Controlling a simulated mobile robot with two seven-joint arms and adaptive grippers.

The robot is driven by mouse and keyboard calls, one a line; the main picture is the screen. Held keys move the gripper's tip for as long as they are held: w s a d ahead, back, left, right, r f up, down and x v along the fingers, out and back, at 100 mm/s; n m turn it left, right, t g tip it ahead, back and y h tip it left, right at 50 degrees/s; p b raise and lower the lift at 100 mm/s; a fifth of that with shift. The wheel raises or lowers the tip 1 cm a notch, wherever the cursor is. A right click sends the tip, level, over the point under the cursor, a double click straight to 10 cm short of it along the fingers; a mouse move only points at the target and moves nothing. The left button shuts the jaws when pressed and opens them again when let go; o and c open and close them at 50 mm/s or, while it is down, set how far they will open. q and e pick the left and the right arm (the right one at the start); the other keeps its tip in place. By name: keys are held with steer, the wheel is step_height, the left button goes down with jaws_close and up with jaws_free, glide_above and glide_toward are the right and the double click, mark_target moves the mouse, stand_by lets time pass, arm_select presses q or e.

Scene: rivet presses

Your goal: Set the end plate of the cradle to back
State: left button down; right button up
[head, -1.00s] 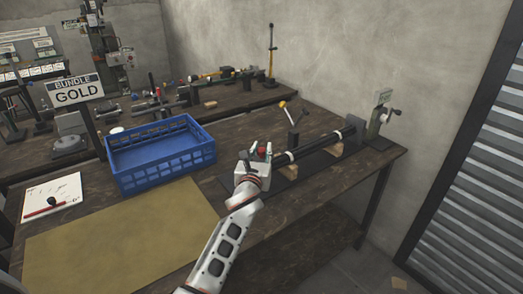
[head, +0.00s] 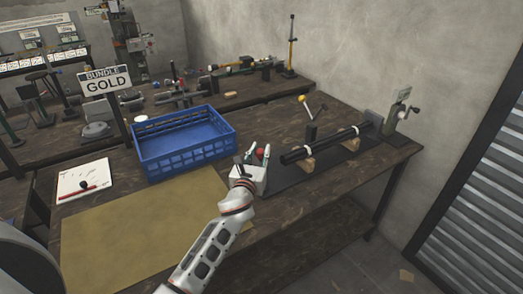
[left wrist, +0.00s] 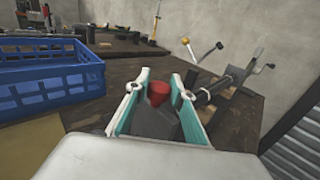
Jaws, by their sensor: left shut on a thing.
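The cradle is a dark base (head: 290,178) on the bench with wooden blocks (head: 308,164) bearing black tubes (head: 325,145) with white bands. My left gripper (head: 257,153) is at the cradle's near end, shut on the end plate, a dark grey block with a red knob (head: 260,154). In the left wrist view the dark end plate (left wrist: 155,123) sits between the teal-lined fingers (left wrist: 158,100), with the red knob (left wrist: 158,92) above it. The tubes' near end is a short gap right of the gripper. The plate's lower part is hidden. My right gripper is not in view.
A blue crate (head: 185,163) stands left of the gripper. A yellow-knobbed lever (head: 311,112) rises behind the tubes, and a crank fixture (head: 398,110) stands at their far end. A tan mat (head: 145,230) lies clear at the front.

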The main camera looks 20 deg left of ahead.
arm_select(q)
steer(key=c, duration=2.1)
jaws_free()
steer(key=shift+a+f, duration=0.15)
steer(key=shift+a, duration=0.05)
steer(key=o, duration=0.4)
steer(key=shift+s+a, duration=0.1)
steer(key=shift+s, duration=0.05)
steer(key=s+d, duration=0.1)
steer(key=s, duration=1.1)
steer(key=shift+d, duration=0.3)
